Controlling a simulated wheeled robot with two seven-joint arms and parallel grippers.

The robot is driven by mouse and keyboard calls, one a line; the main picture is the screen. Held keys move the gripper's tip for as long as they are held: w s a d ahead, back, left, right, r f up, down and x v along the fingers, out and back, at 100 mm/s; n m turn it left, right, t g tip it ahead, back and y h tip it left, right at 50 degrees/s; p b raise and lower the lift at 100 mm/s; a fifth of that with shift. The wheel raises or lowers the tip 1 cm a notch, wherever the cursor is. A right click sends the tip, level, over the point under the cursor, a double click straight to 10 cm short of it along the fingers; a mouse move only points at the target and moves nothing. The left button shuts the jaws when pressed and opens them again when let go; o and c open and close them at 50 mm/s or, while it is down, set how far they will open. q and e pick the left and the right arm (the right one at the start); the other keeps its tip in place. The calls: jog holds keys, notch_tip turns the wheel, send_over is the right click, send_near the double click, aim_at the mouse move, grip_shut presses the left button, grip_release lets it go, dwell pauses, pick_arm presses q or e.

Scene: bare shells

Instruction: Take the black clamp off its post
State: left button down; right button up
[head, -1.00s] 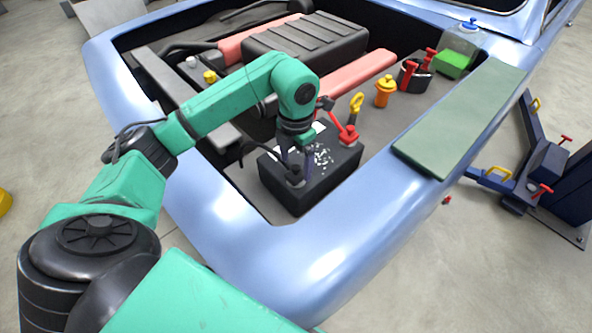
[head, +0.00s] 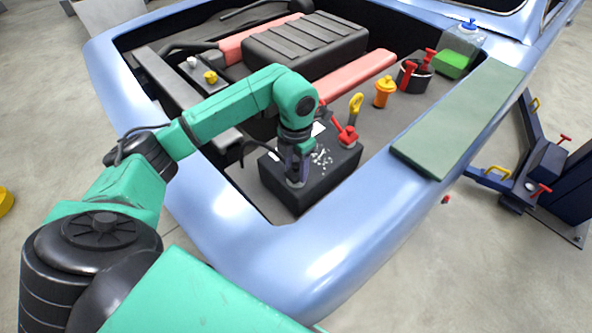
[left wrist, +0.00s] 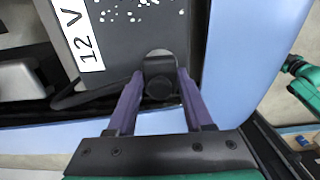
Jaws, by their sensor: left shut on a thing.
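The black clamp (left wrist: 160,86) sits at the near corner of the black battery (head: 322,185), with its black cable running off to the left in the left wrist view. My left gripper (left wrist: 160,75) has its two purple fingers on either side of the clamp and is shut on it. In the head view my left gripper (head: 296,172) points down at that corner and hides most of the clamp. The post under the clamp is hidden. A red clamp (head: 347,136) is on the battery's far corner. My right gripper is not in view.
The battery stands in the open bay of a blue car (head: 235,240). A yellow-handled tool (head: 356,104), an orange-yellow bottle (head: 384,92) and a black pot (head: 414,76) with red-handled tools stand beyond it. A green mat (head: 460,118) lies on the right fender.

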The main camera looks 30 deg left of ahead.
aim_at(297, 164)
pick_arm(q)
notch_tip(297, 164, up, 7)
jog(key=shift+w+r+b, duration=0.1)
jog(key=shift+r+b, duration=0.1)
jog(key=shift+b, duration=0.75)
notch_tip(297, 164, up, 12)
jog(key=p, duration=0.3)
jog(key=shift+f, duration=0.15)
